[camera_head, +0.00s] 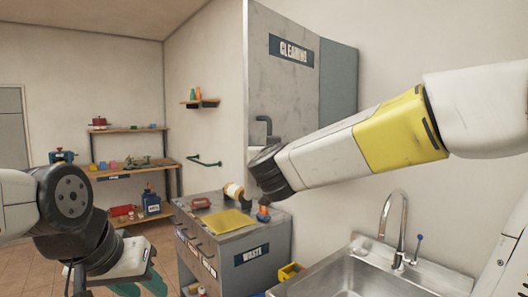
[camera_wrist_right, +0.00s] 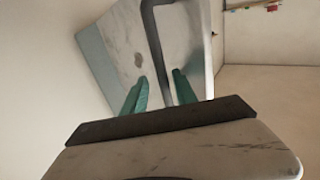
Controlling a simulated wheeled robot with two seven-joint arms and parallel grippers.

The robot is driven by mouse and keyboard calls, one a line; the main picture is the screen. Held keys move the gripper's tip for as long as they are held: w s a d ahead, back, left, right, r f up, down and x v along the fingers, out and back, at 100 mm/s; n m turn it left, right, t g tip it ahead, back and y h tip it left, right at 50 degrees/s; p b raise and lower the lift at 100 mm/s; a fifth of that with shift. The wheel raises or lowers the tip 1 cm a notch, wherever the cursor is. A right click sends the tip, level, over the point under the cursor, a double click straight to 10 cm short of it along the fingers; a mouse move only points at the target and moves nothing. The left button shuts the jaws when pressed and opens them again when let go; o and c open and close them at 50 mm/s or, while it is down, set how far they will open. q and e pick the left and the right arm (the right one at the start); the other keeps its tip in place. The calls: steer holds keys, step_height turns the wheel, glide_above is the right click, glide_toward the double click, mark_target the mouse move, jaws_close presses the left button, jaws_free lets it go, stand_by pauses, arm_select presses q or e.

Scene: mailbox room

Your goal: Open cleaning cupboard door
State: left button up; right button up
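The cleaning cupboard's grey marbled door (camera_head: 285,85) bears a CLEANING sign (camera_head: 291,50) and hangs above the counter in the head view. Its dark bar handle (camera_head: 263,125) is at the lower left of the door, partly hidden by my right wrist. In the right wrist view the handle (camera_wrist_right: 154,45) runs down between the two green fingers of my right gripper (camera_wrist_right: 159,90). They stand apart on either side of it; contact is not clear. I cannot tell whether the door is ajar. My left gripper (camera_head: 140,285) is low at the left, fingers apart and empty, cut by the frame edge.
A grey waste counter (camera_head: 262,252) with a yellow cloth (camera_head: 228,221) and small items stands below the cupboard. A steel sink (camera_head: 375,270) with a tap (camera_head: 396,215) is at the right. A shelf unit (camera_head: 130,172) stands against the back wall.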

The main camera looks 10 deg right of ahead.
steer(key=shift+s, duration=0.1)
steer(key=s+a, duration=0.1)
steer(key=s, duration=0.6)
steer(key=shift+s, duration=0.3)
steer(key=s+d+f+g+h, duration=0.1)
steer(key=s+d+f+g, duration=0.35)
steer(key=f, duration=0.35)
steer(key=s+d+f+g, duration=0.4)
steer(key=d+f, duration=0.2)
steer(key=f, duration=0.1)
steer(key=s+a+f+n+g+y, duration=0.2)
steer(key=s+a+f+g+y, duration=0.1)
steer(key=s+a+f+y, duration=0.2)
steer(key=s+a, duration=0.2)
steer(key=shift+s+y, duration=0.3)
steer(key=shift+y, duration=0.1)
